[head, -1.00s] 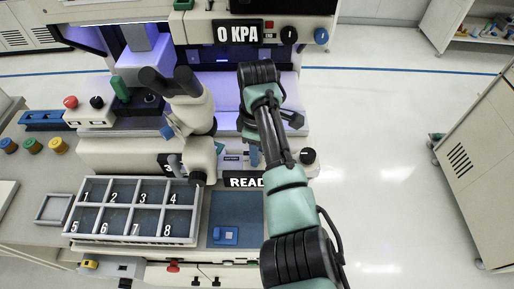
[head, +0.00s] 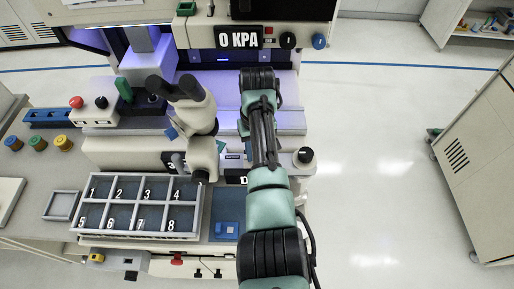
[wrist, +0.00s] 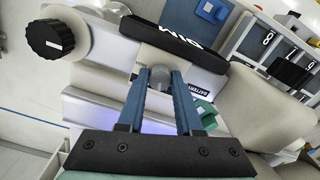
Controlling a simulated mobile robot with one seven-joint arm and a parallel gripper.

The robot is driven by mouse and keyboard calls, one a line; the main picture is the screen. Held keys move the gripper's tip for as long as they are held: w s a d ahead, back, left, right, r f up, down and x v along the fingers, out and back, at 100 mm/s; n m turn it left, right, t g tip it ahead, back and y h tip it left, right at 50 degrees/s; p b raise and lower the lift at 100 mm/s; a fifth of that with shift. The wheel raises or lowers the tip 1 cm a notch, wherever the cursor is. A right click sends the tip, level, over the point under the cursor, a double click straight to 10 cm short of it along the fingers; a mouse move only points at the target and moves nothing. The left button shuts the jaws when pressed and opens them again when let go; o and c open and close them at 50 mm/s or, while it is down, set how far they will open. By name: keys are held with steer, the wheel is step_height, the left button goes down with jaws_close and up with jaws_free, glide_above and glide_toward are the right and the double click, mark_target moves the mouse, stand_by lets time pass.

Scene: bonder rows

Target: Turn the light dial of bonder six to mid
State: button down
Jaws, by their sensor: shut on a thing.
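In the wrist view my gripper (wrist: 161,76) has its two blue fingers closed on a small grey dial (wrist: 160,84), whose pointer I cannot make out. Beside the dial is a black sign (wrist: 172,42) that reads DIM, upside down in this view. In the head view my arm covers the dial and most of that sign (head: 236,177), leaving only a D readable. The machine's number plate (head: 170,158) is partly hidden behind the microscope, so I cannot confirm the bonder's number.
A larger black knob (head: 304,155) sits right of my arm; it also shows in the wrist view (wrist: 50,38). The microscope (head: 202,120) stands close on the left. A numbered tray (head: 75,224) lies in front. Floor to the right is clear, up to a cabinet (head: 470,150).

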steer(key=m, duration=0.4)
steer(key=shift+r+m+p, duration=0.1)
steer(key=shift+m+p, duration=0.2)
steer(key=shift+p, duration=0.05)
steer(key=shift+w+m, duration=0.1)
steer(key=shift+m, duration=2.2)
steer(key=c, duration=0.6)
jaws_free()
steer(key=shift+r+p, duration=0.65)
steer(key=shift+r, duration=5.8)
